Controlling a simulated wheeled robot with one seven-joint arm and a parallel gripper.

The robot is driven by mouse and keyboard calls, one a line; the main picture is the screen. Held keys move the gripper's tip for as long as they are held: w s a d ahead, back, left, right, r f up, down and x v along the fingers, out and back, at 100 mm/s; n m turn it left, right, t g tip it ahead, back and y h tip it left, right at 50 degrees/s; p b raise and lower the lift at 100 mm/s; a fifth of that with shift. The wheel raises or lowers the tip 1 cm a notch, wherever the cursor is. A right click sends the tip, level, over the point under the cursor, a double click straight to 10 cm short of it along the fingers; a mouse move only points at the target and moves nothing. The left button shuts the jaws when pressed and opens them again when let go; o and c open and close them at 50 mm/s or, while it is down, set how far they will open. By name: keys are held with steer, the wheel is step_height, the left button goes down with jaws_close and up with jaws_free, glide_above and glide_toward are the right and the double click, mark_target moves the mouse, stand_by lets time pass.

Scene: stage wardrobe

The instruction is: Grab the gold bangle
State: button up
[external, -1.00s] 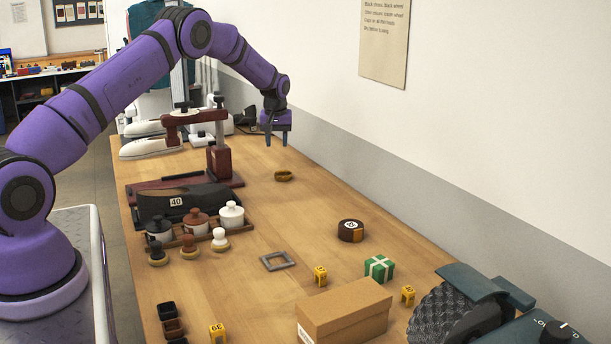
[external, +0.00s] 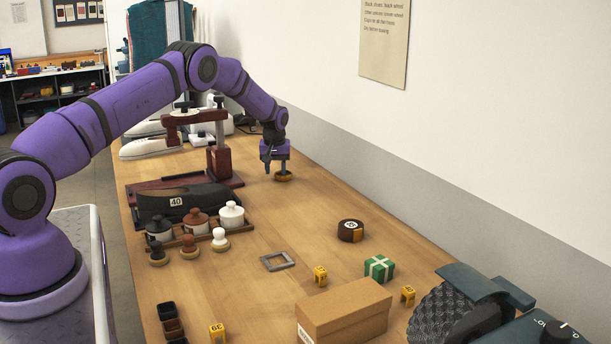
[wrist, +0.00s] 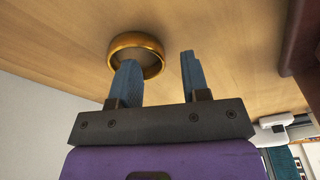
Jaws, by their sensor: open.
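My gripper (external: 276,168) is open, pointing down just above the table at the bangle. In the wrist view my gripper (wrist: 158,60) has its left fingertip overlapping the ring and its right fingertip outside it, so the ring's right side shows between them. I cannot tell whether a finger touches it. Nothing is held.
The wall (external: 450,150) runs along the right. A brown round tin (external: 350,231), a green gift box (external: 379,267) and a cardboard box (external: 345,312) stand nearer. Table between bangle and tin is clear.

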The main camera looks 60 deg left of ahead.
steer(key=shift+f, duration=0.7)
jaws_close()
steer(key=shift+r, duration=0.15)
